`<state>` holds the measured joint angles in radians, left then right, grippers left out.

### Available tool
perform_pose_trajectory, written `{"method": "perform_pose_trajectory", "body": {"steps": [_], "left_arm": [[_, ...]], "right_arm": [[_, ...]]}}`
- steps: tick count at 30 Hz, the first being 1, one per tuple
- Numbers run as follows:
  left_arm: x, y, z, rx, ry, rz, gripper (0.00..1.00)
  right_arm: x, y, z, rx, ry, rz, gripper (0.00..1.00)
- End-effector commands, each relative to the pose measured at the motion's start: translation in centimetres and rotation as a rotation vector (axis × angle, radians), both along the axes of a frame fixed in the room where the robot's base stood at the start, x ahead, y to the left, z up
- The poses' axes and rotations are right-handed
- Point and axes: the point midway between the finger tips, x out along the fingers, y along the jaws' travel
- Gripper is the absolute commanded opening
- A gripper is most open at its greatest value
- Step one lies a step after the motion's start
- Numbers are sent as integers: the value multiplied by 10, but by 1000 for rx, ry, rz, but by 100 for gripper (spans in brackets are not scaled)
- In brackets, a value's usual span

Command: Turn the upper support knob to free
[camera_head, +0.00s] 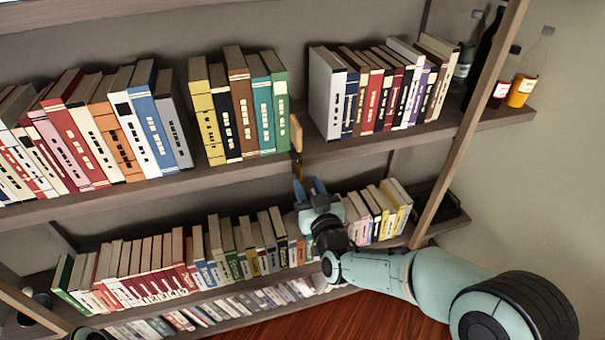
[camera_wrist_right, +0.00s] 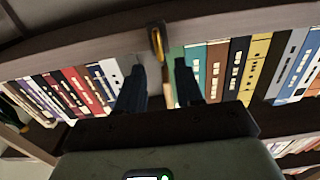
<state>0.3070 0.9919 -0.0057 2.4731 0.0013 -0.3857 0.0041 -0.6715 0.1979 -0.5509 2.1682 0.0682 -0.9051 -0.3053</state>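A small golden-orange knob (camera_head: 296,133) is on the front edge of the upper shelf, just right of the green book. It also shows in the right wrist view as a gold, upright, elongated piece (camera_wrist_right: 157,42), beyond the gap between my fingers. My right gripper (camera_head: 311,187) is below the knob in the head view, in front of the lower shelf. In the right wrist view its two dark fingers (camera_wrist_right: 160,68) are apart with nothing between them. The knob's turned state is hard to tell. My left gripper does not show.
The upper shelf (camera_head: 350,148) holds book groups on both sides of the knob. The lower shelf (camera_head: 200,297) is packed with books behind my right gripper. A slanting wooden post (camera_head: 468,120) and several bottles (camera_head: 521,88) stand at the right. Wooden floor (camera_head: 370,320) shows below.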

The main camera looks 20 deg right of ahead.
Motion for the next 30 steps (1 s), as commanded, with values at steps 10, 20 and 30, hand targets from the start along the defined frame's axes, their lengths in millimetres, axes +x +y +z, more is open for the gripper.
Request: {"method": "perform_pose_trajectory", "body": {"steps": [10,20,30], "left_arm": [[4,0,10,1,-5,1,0],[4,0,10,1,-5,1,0],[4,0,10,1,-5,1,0]], "right_arm": [[44,1,1,-1,0,0,36],[47,1,-1,0,1,0,36],[46,1,0,-2,1,0,0]]}}
